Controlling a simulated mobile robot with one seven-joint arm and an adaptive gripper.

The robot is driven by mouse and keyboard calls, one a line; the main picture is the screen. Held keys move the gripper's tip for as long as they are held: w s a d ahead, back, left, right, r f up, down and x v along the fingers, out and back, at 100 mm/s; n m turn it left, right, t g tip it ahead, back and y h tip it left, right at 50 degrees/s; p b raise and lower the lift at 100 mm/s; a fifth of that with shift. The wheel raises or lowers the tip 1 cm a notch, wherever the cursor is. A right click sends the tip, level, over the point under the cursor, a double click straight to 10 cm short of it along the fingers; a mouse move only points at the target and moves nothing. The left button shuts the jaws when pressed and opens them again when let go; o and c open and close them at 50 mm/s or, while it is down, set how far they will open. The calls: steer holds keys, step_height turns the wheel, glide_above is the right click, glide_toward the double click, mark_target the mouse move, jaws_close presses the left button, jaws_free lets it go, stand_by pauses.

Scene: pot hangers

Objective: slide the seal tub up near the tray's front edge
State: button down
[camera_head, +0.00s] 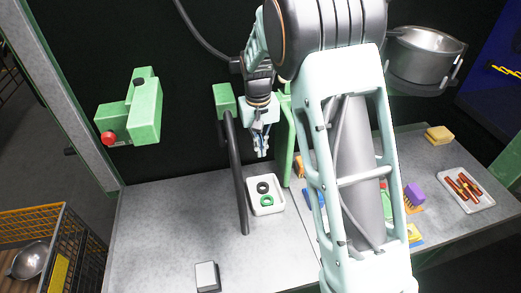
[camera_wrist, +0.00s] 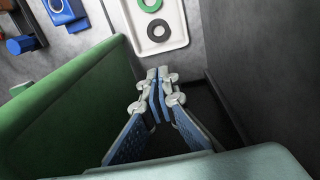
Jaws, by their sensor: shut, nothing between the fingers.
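The seal tub (camera_head: 275,188) is a small white shallow tub on the grey worktop, left of my arm in the head view. It holds a dark ring (camera_head: 262,187) and a green ring (camera_head: 267,201). The tub (camera_wrist: 178,20) is at the top of the wrist view, partly cut off, with the green ring (camera_wrist: 150,5) and dark ring (camera_wrist: 158,30). My gripper (camera_head: 262,153) is above and behind the tub, apart from it. Its fingertips (camera_wrist: 158,73) are together and empty. I cannot tell which surface is the task's tray.
A dark upright bar (camera_head: 236,175) stands left of the tub; a green panel (camera_head: 285,140) stands right. A white tray (camera_head: 455,204) with reddish-brown sticks, a purple block (camera_head: 414,194) and a yellow sponge (camera_head: 439,134) lie right. The worktop's left part is mostly clear.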

steer(key=shift+m, duration=0.3)
steer(key=f, duration=0.4)
steer(key=w+f, duration=0.1)
steer(key=f, duration=0.2)
steer(key=f+p, duration=0.1)
steer(key=f, duration=0.3)
steer(key=shift+w+a+f, duration=0.15)
steer(key=shift+a+f, duration=0.2)
